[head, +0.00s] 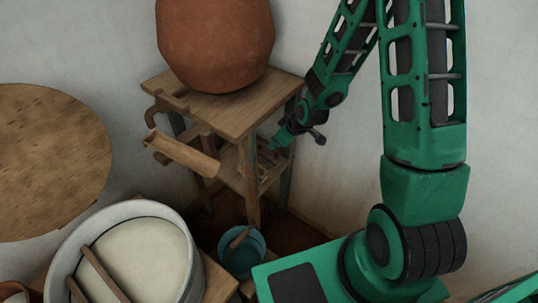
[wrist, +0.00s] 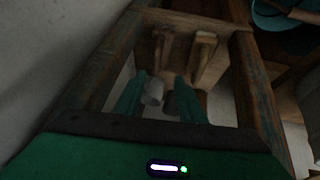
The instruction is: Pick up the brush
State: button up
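Two small brown wooden pieces lie on the lower shelf (wrist: 178,24) of a wooden stand. The left piece (wrist: 159,50) is darker; the right piece (wrist: 204,52) has a paler end. Either may be the brush, but the dim wrist view does not settle it. My gripper (head: 272,147) reaches in at the stand's right side, just above that shelf. In the wrist view its two green fingers (wrist: 160,88) are apart, short of both pieces. A pale, rounded form (wrist: 153,92) shows between the fingers; I cannot tell what it is.
A large clay pot (head: 215,45) stands on the stand's top (head: 232,115). Stand legs (wrist: 246,80) flank my gripper closely. A wooden trough (head: 182,153) juts out left. Below are a teal bucket (head: 259,262) holding a wooden stick and a large pale tub (head: 68,240).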

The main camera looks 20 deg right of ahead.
jog(key=x, duration=0.4)
jog(key=shift+w+f, duration=0.2)
jog(key=shift+f, duration=0.1)
send_over(268, 152)
jog(key=s, duration=0.1)
jog(key=shift+s+d+f, duration=0.15)
jog(key=shift+f, duration=2)
grip_shut()
